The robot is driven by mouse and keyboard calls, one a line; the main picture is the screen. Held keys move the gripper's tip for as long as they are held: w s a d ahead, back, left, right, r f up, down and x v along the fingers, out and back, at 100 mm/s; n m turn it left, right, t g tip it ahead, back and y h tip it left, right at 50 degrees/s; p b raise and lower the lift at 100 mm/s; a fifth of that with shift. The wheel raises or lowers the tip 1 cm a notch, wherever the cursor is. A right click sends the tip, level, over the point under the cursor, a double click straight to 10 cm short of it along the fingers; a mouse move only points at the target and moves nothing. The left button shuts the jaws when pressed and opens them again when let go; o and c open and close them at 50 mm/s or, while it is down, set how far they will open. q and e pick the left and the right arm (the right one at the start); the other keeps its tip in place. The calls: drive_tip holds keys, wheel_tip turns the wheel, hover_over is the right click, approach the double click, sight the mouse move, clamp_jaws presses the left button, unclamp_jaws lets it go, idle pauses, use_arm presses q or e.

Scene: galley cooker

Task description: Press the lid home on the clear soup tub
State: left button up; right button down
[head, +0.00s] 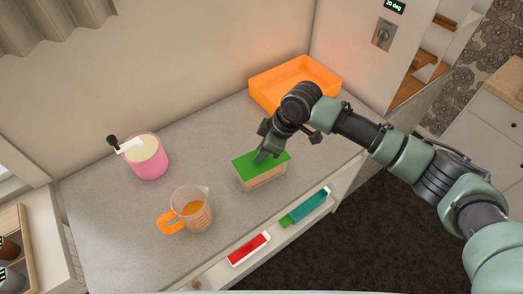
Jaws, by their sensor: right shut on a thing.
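The soup tub (265,179) stands on the grey counter near its front edge, with tan contents showing through its front wall. A green lid (279,158) lies over its top. My right gripper (262,154) reaches down from the upper right and is shut on the lid near its back middle. The gripper hides part of the lid and its back edge. I cannot tell whether the rim is seated all round. My left gripper is not in view.
An orange tray (268,88) stands behind, close to my right arm. A red box (248,249) and a teal box (305,207) lie on the shelf below.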

drive_tip(key=c, duration=1.1)
unclamp_jaws()
drive_tip(key=shift+c, duration=0.2)
drive_tip(key=o, duration=0.5)
drive_tip(key=shift+r+p, duration=2.55)
drive_tip(key=shift+r, duration=0.05)
drive_tip(key=shift+r+p, duration=0.55)
drive_tip(key=shift+r, duration=0.4)
